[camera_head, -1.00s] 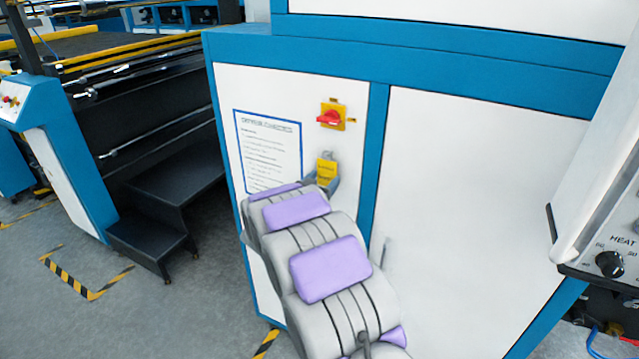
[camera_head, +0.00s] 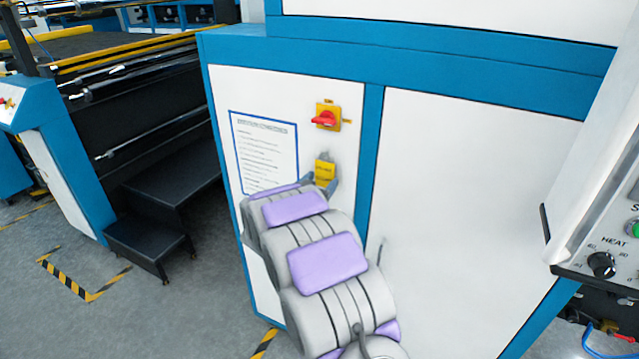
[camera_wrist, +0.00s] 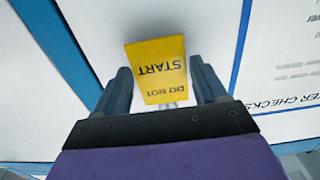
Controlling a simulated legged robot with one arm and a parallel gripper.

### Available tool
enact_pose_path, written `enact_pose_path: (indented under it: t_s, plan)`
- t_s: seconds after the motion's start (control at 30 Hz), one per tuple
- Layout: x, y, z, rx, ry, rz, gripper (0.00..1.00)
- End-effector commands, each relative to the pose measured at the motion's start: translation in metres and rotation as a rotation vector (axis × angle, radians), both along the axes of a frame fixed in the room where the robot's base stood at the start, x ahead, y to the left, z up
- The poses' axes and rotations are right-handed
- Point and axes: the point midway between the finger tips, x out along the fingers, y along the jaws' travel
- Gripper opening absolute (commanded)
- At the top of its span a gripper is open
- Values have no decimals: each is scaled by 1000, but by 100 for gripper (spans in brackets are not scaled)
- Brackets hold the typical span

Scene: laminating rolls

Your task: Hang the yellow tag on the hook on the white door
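The yellow tag (camera_head: 325,170), printed DO NOT START, is at the white door (camera_head: 345,100), below the red and yellow switch. In the wrist view the tag (camera_wrist: 158,70) appears upside down, between the two fingers of my gripper (camera_wrist: 160,75). The fingers are open, with a gap on each side of the tag. A small silvery piece (camera_wrist: 170,105), perhaps the hook, shows at the tag's top edge. I cannot tell whether the tag's hole is around it. In the head view my gripper (camera_head: 320,184) is at the tag's lower part, partly hidden by my arm.
A red rotary switch (camera_head: 325,117) on a yellow plate sits just above the tag. A printed checklist (camera_head: 265,150) is on the door to the left. Black steps (camera_head: 150,235) stand further left. A control panel (camera_head: 600,250) juts in at the right.

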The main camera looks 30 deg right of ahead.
Motion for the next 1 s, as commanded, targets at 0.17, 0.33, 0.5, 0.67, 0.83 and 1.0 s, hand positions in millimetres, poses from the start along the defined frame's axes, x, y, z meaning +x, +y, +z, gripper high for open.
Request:
enact_pose_path:
  t_s: [0.17, 0.33, 0.5, 0.67, 0.83, 1.0]
  plan:
    - [0, 0, 0, 0, 0, 0, 89]
    - [0, 0, 0, 0, 0, 0, 94]
    - [-1, 1, 0, 0, 0, 0, 94]
    - [-9, 15, 0, 2, 3, 4, 94]
    - [-30, 41, 0, 1, 3, 4, 94]
    - [-52, 69, 0, 2, 3, 4, 94]
